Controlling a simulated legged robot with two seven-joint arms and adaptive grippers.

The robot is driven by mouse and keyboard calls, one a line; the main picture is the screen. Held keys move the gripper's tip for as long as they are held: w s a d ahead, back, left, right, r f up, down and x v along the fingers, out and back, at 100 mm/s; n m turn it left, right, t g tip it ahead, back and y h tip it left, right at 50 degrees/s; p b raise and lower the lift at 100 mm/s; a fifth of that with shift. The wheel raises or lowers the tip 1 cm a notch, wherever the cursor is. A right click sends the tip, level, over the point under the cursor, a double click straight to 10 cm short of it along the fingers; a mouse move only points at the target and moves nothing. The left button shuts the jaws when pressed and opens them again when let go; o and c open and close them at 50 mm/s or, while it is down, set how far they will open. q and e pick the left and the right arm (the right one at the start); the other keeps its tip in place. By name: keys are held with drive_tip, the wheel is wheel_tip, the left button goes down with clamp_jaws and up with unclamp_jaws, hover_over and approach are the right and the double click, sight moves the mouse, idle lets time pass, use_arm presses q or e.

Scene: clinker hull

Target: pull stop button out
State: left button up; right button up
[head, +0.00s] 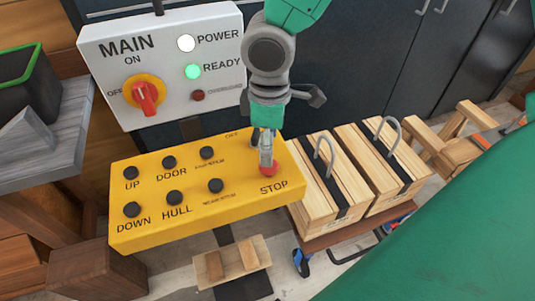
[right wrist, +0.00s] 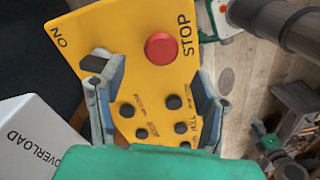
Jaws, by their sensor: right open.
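The red STOP button (head: 268,169) sits at the right end of the yellow control box (head: 150,237), above the word STOP. It shows round and uncovered in the right wrist view (right wrist: 162,49). My right gripper (head: 266,155) comes down from above, with its fingers over or just behind the button. In the right wrist view its two fingers (right wrist: 152,76) are spread wide, with nothing between them. The button lies beyond the fingertips there, between their lines; contact cannot be told. My left gripper is not in view.
Several black buttons (head: 174,198) cover the box's left part, and a black switch (right wrist: 93,60) sits near ON. Behind stands a white MAIN panel (head: 212,93) with a red knob (head: 146,96) and a lit green READY lamp (head: 193,71). Wooden crates (head: 333,177) stand to the right.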

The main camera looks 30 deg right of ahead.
wheel_tip(320, 180, up, 7)
drive_tip(key=shift+f, duration=0.15)
idle(0.6)
